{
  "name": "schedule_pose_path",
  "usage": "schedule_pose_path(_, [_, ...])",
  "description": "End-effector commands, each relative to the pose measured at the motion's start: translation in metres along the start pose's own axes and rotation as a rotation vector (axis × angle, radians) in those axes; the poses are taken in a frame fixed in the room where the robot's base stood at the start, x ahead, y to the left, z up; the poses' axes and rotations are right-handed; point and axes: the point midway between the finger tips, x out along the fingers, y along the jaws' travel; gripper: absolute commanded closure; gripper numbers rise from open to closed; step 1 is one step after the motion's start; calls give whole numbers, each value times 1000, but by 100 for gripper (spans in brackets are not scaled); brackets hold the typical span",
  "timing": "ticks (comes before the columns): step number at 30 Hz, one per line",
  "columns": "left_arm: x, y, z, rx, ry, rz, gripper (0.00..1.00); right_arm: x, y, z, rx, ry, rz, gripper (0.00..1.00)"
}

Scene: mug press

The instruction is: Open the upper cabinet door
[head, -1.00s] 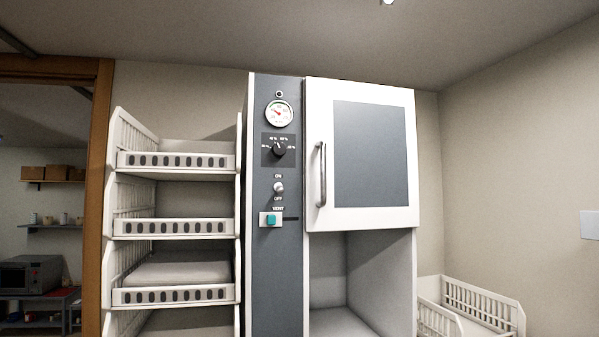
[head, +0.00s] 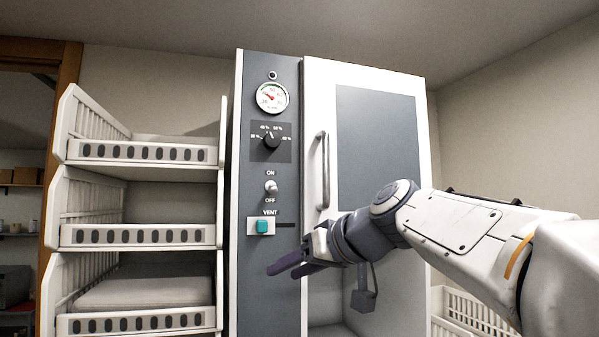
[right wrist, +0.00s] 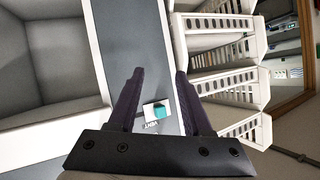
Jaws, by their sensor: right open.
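The upper cabinet door (head: 375,140) is white with a grey panel and looks shut. Its vertical metal handle (head: 322,170) is on the door's left side. My right gripper (head: 287,268) is open and empty, below and left of the handle, in front of the grey control panel. In the right wrist view my right gripper's two fingers (right wrist: 158,100) are spread, with the teal vent button (right wrist: 159,113) seen between them. The handle does not show in that view. My arm hides the door's lower right part. My left gripper is not in view.
The grey control panel (head: 268,300) has a gauge (head: 272,97), a dial (head: 271,141), a switch (head: 271,187) and the vent button (head: 264,227). A white rack of shelves (head: 140,236) stands left. An open compartment (right wrist: 45,55) lies below the door. A white basket (head: 465,309) is at lower right.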

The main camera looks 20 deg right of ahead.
Motion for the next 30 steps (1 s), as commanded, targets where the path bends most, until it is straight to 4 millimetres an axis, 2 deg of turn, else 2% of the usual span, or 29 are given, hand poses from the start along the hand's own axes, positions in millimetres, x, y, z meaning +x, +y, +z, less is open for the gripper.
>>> schedule_pose_path(1, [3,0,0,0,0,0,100,-29,22,-42,-27,119,45,50])
schedule_pose_path(3, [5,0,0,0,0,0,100,-66,36,-84,-78,246,87,50])
schedule_pose_path(4, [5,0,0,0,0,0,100,-80,40,-99,-102,292,104,50])
schedule_pose_path(7, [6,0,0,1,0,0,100,-120,47,-134,-170,403,152,50])
schedule_pose_path(9, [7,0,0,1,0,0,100,-137,48,-148,-203,450,173,50])
schedule_pose_path(11, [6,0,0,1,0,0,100,-145,48,-155,-221,471,183,50])
schedule_pose_path(13, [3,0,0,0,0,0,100,-146,48,-162,-230,482,185,50])
schedule_pose_path(16, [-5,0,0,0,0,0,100,-136,48,-169,-232,482,182,50])
schedule_pose_path(24, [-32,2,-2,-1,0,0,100,-91,52,-194,-229,479,180,50])
schedule_pose_path(30, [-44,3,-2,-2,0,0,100,-67,57,-206,-229,481,183,50])
